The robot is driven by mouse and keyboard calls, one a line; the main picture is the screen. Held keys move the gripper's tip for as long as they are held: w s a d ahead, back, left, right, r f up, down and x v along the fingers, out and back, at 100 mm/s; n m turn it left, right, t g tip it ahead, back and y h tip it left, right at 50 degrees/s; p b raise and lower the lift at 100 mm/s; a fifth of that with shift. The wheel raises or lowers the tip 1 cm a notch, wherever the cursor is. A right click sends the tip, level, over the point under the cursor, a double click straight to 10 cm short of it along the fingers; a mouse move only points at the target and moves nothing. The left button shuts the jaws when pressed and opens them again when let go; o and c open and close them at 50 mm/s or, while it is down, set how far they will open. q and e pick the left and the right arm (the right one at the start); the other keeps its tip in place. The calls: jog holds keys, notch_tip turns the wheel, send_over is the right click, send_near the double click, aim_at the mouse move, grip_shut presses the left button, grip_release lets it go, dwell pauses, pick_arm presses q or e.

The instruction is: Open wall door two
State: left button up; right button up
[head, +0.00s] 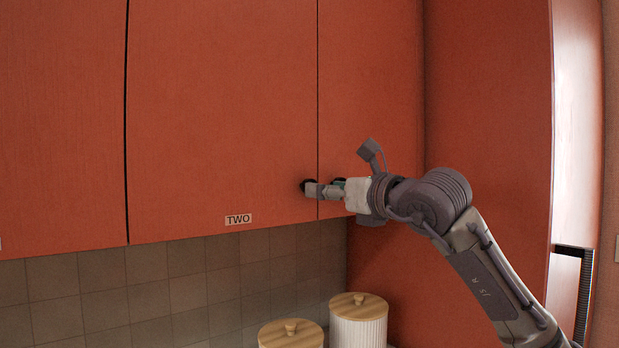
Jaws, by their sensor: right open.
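Wall door two (222,110) is a flat red-orange cupboard door with a white label "TWO" (238,219) at its lower edge. It looks shut, flush with the panels beside it. A small dark knob (307,185) sits near its lower right corner. My right gripper (312,189) comes in from the right with its fingertips at the knob. It is open, and the fingers partly hide the knob. I cannot tell whether they touch it. My left gripper is not in view.
A red-orange side panel (490,120) stands to the right, close to my right arm. Below the cupboards are a tiled wall (180,290) and two white canisters with wooden lids, a right one (358,330) and a left one (291,334). The space in front of the door's left part is clear.

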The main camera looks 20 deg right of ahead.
jog(key=p+x, duration=0.2)
jog(key=x, duration=0.3)
jog(key=shift+w, duration=0.25)
jog(key=shift+w+a, duration=0.15)
jog(key=shift+w, duration=0.15)
jog(key=shift+c, duration=0.5)
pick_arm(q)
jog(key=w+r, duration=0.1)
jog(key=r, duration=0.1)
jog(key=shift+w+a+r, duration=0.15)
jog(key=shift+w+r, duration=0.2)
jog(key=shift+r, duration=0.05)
pick_arm(e)
grip_shut()
